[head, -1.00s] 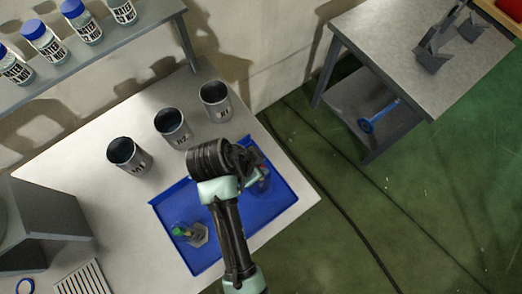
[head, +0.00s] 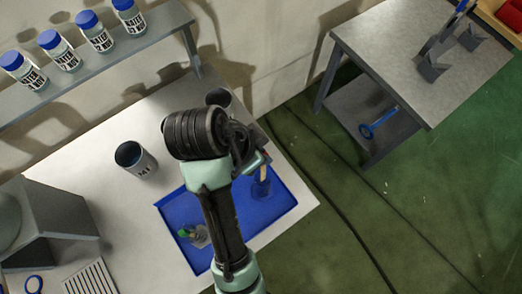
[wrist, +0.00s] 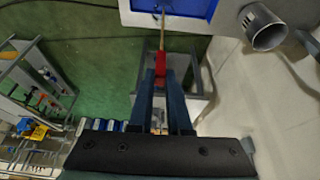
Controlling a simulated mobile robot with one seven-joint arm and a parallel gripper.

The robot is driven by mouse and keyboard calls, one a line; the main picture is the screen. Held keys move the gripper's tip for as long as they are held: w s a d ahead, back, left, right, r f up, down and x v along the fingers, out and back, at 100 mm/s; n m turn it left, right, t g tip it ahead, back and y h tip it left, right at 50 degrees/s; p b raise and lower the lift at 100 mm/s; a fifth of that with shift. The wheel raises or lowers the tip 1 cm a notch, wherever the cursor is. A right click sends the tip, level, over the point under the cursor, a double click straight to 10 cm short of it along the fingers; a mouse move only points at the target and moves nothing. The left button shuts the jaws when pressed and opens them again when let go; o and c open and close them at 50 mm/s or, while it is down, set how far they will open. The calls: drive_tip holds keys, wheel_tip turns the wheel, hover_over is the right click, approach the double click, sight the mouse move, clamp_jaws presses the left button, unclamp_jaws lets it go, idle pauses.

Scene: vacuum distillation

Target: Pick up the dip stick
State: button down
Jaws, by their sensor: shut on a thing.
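The dip stick (wrist: 161,62) has a red handle, gripped between the fingers of my gripper (wrist: 160,78) in the wrist view. Its thin pale shaft points away from the fingers toward a blue tray (wrist: 196,8). In the head view my gripper (head: 266,158) is above the right part of the blue tray (head: 285,205), mostly hidden behind my arm. A short light-brown piece of the dip stick (head: 263,173) shows below it, over a clear vessel (head: 261,188). I cannot tell whether the tip is still inside that vessel.
A glass vessel with a green part (head: 195,235) stands in the tray's left part. A metal cup (head: 135,160) stands behind on the white table; another cup (head: 219,97) is partly covered by my arm. Labelled bottles (head: 93,32) line the shelf. Green floor lies right of the table.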

drive_tip(key=shift+r+p, duration=1.45)
drive_tip(key=shift+r, duration=0.8)
drive_tip(key=shift+w, duration=0.1)
